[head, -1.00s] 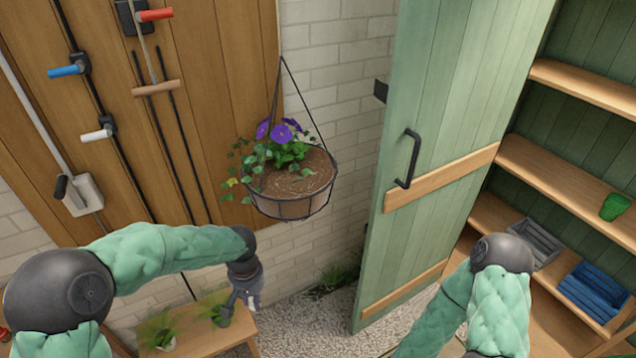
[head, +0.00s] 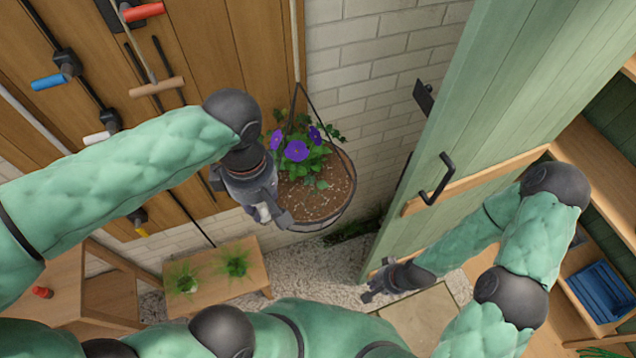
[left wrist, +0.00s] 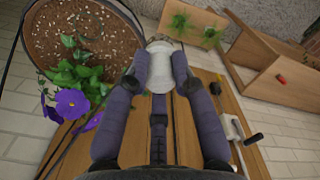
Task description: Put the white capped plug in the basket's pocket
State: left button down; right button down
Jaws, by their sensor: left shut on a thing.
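The hanging basket (head: 322,203) holds brown soil and a purple-flowered plant, and hangs from dark wires in the head view. The basket also shows at the upper left of the left wrist view (left wrist: 36,52). My left gripper (head: 266,212) is just left of the basket, at about its rim in the picture. In the left wrist view my left gripper (left wrist: 158,75) is shut on the white plug (left wrist: 158,62), right of the soil. The fingers partly cover the plug.
A small wooden bench (head: 215,275) with two grassy plants stands below. The green door (head: 470,130) with a black handle (head: 437,180) stands right of the basket. Tools with coloured handles hang on the wooden panel (head: 225,60). A blue crate (head: 600,290) sits on the right shelf.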

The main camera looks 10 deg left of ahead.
pick_arm(q)
jog(key=w+d+f, duration=0.2)
jog(key=w+f, duration=0.2)
jog(key=w+d+f+p, duration=0.1)
jog(key=w+d+f, duration=0.1)
jog(key=w+f, duration=0.1)
jog(key=w+d+f, duration=0.3)
jog(key=w+f, duration=0.1)
jog(key=f, duration=0.2)
jog(key=shift+w+d, duration=0.1)
jog(key=shift+w, duration=0.25)
jog(key=c, duration=1)
grip_release()
jog(key=shift+f, duration=0.1)
jog(key=shift+c, duration=0.2)
